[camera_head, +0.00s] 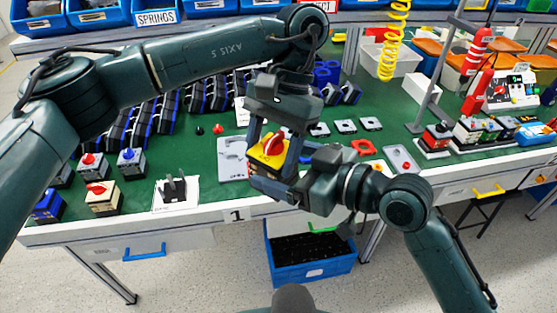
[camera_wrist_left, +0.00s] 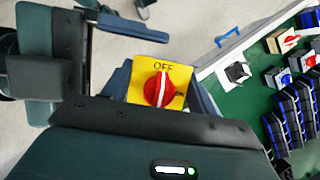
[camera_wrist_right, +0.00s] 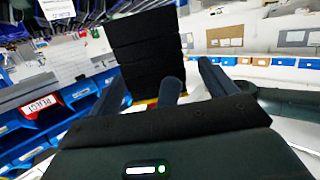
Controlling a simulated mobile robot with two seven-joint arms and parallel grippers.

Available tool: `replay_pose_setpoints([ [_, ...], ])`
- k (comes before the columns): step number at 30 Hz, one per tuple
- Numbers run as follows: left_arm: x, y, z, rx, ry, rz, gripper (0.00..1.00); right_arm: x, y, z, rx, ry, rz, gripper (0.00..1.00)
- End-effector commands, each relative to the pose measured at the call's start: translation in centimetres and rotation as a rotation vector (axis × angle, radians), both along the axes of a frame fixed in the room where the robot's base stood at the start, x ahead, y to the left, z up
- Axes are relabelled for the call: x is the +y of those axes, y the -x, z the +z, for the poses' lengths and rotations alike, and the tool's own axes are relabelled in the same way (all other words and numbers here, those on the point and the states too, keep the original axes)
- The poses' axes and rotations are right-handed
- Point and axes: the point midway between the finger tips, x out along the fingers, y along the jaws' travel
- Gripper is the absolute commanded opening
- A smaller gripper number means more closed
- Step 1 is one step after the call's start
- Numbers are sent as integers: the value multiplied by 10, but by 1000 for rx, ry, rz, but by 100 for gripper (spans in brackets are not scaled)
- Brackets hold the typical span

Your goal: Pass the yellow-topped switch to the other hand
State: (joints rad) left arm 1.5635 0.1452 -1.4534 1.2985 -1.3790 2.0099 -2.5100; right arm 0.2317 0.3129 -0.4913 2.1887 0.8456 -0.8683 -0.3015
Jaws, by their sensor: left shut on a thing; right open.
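The yellow-topped switch has a yellow plate (camera_head: 266,158) and a red knob (camera_head: 273,143). The left wrist view shows its plate (camera_wrist_left: 178,76), marked OFF, and red knob (camera_wrist_left: 158,90). My left gripper (camera_head: 273,153) reaches down from above and is shut on the switch, holding it above the front of the table. My right gripper (camera_head: 277,171) comes from the right, open, its fingers close around the switch. In the right wrist view the black ribbed body (camera_wrist_right: 147,55) stands between its fingers. Contact with the right fingers cannot be told.
A green-topped table (camera_head: 135,195) lies below. Switches with red and blue knobs (camera_head: 100,195) stand at its left, with a black part on a white card (camera_head: 176,190) nearer. A grey plate (camera_head: 232,160) lies behind the grippers. A blue crate (camera_head: 310,268) stands on the floor.

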Motion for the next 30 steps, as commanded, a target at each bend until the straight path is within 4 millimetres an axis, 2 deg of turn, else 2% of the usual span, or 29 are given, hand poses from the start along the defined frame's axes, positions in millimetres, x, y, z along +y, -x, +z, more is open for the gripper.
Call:
replay_pose_setpoints([
  [6,0,0,1,-1,1,0,28,12,-7,-3,0,0,1,84],
  [14,0,0,1,-1,1,0,28,13,-8,-3,0,1,1,84],
  [30,0,-1,1,-4,2,2,28,14,-6,-3,2,-1,6,42],
])
